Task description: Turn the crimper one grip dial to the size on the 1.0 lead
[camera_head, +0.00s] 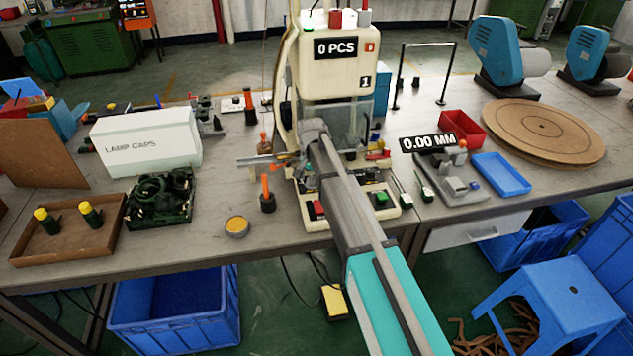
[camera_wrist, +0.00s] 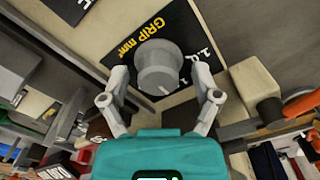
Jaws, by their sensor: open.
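Crimper one (camera_head: 334,83) is the cream machine with "0 PCS" on its display and a "1" label. In the wrist view its grip dial (camera_wrist: 158,68) is a grey round knob on a black plate (camera_wrist: 150,32) marked "GRIP mm". A small light mark shows on the knob's lower edge; the scale numbers are only partly visible, so the setting cannot be read. My gripper (camera_wrist: 159,80) is open, one finger on each side of the knob. Contact cannot be told. In the head view my arm hides the dial. I cannot pick out the 1.0 lead.
A gauge reading "0.00 MM" (camera_head: 427,142), a red bin (camera_head: 462,122) and a blue tray (camera_head: 501,174) stand right of the crimper. An orange-handled tool (camera_head: 267,195) stands left of it. The "LAMP CAPS" box (camera_head: 146,140) is further left.

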